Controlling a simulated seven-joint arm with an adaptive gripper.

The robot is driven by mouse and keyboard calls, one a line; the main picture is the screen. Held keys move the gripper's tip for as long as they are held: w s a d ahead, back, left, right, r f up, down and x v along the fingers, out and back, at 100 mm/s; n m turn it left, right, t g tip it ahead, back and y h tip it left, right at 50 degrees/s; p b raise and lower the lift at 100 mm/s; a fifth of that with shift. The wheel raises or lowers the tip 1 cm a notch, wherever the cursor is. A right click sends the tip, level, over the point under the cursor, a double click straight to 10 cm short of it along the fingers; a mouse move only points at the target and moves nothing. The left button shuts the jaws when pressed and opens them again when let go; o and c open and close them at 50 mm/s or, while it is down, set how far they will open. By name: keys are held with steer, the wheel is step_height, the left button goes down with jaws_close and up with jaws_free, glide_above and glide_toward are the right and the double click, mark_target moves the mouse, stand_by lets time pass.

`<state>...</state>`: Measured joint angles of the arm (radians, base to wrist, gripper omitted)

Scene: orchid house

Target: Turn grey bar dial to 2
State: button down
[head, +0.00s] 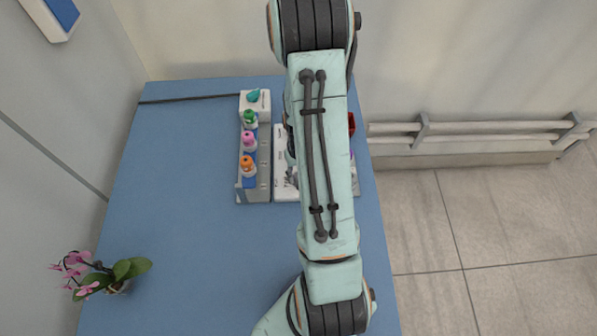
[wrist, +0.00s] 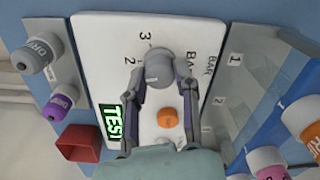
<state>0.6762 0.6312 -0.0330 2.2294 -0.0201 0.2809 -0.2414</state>
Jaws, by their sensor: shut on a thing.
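The grey bar dial (wrist: 158,65) is a round knob on a white panel (wrist: 105,45). In the wrist view the numbers 2 and 3 and the word BAR are printed around it. I cannot clearly tell which mark its pointer faces. My gripper (wrist: 159,78) has one finger on each side of the dial and is shut on it. In the head view my arm hides the dial and gripper; only a strip of the panel (head: 283,188) shows.
Left of the panel in the head view, a grey rack (head: 263,190) holds green (head: 249,118), pink (head: 248,139) and orange (head: 247,163) capped bottles. A red open box (wrist: 79,142) is beside the panel. An orchid (head: 115,272) stands front left on the blue table (head: 190,240), with clear space between.

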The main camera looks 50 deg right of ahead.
steer(key=shift+m, duration=1.1)
steer(key=c, duration=0.8)
jaws_free()
step_height(320, 180, up, 12)
steer(key=shift+r, duration=0.1)
